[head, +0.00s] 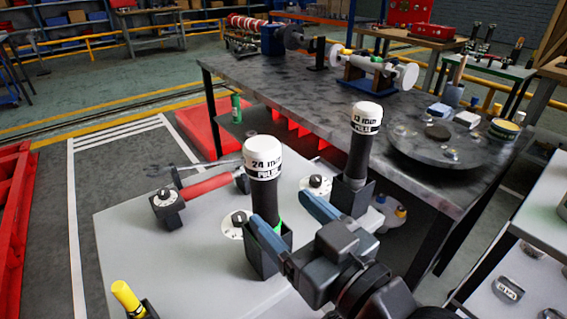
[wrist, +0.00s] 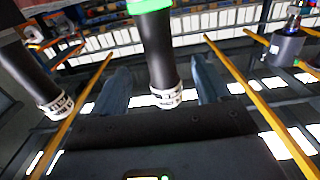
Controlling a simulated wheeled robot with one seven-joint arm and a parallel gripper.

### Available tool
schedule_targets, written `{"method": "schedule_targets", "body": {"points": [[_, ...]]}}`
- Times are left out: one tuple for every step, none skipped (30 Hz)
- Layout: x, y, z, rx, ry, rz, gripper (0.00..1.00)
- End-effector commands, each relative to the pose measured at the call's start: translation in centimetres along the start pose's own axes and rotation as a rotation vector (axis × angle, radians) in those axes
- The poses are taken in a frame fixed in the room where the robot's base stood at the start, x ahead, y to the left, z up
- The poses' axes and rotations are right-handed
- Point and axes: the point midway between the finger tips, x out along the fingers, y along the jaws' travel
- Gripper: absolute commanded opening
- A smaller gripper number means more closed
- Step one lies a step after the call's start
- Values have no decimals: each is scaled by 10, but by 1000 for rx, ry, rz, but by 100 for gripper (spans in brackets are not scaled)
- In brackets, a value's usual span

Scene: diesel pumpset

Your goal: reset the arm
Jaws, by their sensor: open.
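My gripper (head: 282,208) is at the lower middle of the head view, with its two blue fingers spread and nothing clamped between them. In the wrist view the fingers (wrist: 161,88) appear on both sides of a black handle with a white cap (wrist: 163,60) and a green band. In the head view the black handle with a white cap marked "24 mm PULL" (head: 264,185) stands upright in a black holder beside the left finger. I cannot tell whether the fingers reach around it. A second handle, marked "13 mm" (head: 361,150), stands behind the right finger.
A light grey table (head: 130,230) carries both holders, a red-handled tool (head: 205,188), a wrench and a yellow-capped item (head: 126,297). A dark workbench (head: 250,85) with a round plate (head: 420,150) stands behind. Open floor lies to the left.

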Motion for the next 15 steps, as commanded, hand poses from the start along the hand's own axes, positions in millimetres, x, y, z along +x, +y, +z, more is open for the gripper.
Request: {"method": "schedule_targets", "body": {"points": [[0, 0, 0, 0, -1, 1, 76], [-2, 1, 2, 1, -3, 4, 76], [-4, 2, 4, 4, -7, 11, 76], [-8, 3, 7, 7, -11, 19, 76], [-12, 5, 10, 11, -16, 31, 76], [-20, 8, 17, 20, -25, 49, 76], [-27, 10, 23, 26, -34, 67, 76], [-36, 13, 29, 32, -43, 88, 76], [-49, 17, 37, 42, -55, 118, 76], [-60, 20, 44, 48, -65, 142, 76], [-71, 22, 50, 55, -74, 165, 76], [-86, 25, 58, 63, -87, 197, 76], [-98, 27, 63, 68, -95, 221, 76], [-109, 29, 68, 73, -103, 244, 76], [-125, 30, 73, 77, -113, 272, 76]]}}
